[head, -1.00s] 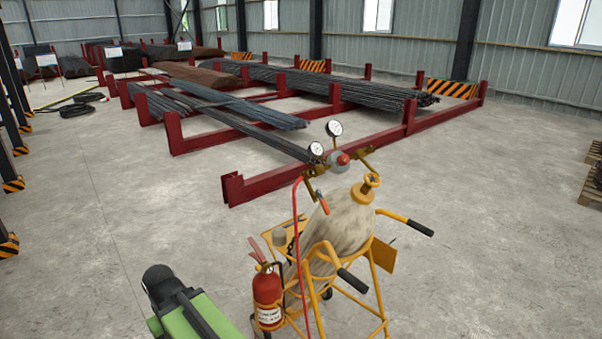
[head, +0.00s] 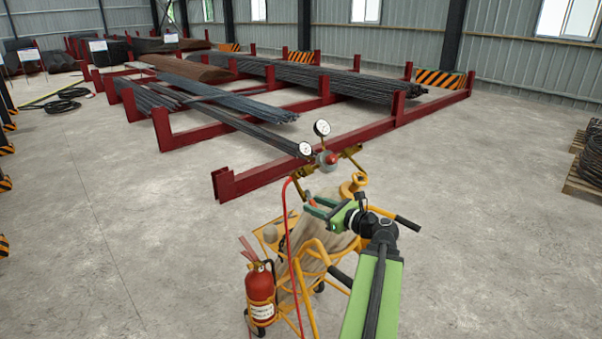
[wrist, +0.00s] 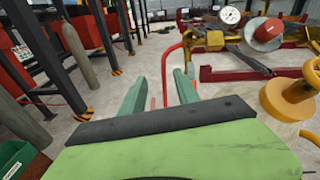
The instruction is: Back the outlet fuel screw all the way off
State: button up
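The gas regulator shows in the head view with a red knob (head: 329,158) and two round gauges (head: 321,128). An orange-red handle (head: 311,200) hangs below it at the left outlet, beside my fingertips; I cannot tell whether this is the outlet fuel screw. My gripper (head: 306,205) reaches in from the right, in front of the cylinder (head: 292,252). In the wrist view its two green fingers (wrist: 158,84) stand apart, with the red hose (wrist: 166,70) showing beyond them. No screw shows between the fingers. The red knob (wrist: 265,34) is up to the right.
The yellow cylinder cart (head: 312,260) carries a red fire extinguisher (head: 260,285) at its left. A yellow handwheel (head: 354,184) tops the cylinder close to my wrist. Red racks (head: 270,175) of rebar lie behind.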

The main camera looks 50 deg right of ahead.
aim_at(300, 174)
jog(key=s+d+r+m+t+h, duration=0.1)
jog(key=s+d+r+m+h, duration=0.15)
jog(key=s+d+m, duration=0.2)
jog(key=shift+n, duration=0.55)
jog(key=w, duration=0.5)
jog(key=w+d, duration=0.1)
jog(key=w, duration=0.5)
jog(key=w+d, duration=0.1)
jog(key=w, duration=0.5)
jog(key=shift+w+d+r, duration=0.1)
jog(key=shift+d+r, duration=0.1)
jog(key=shift+r, duration=0.05)
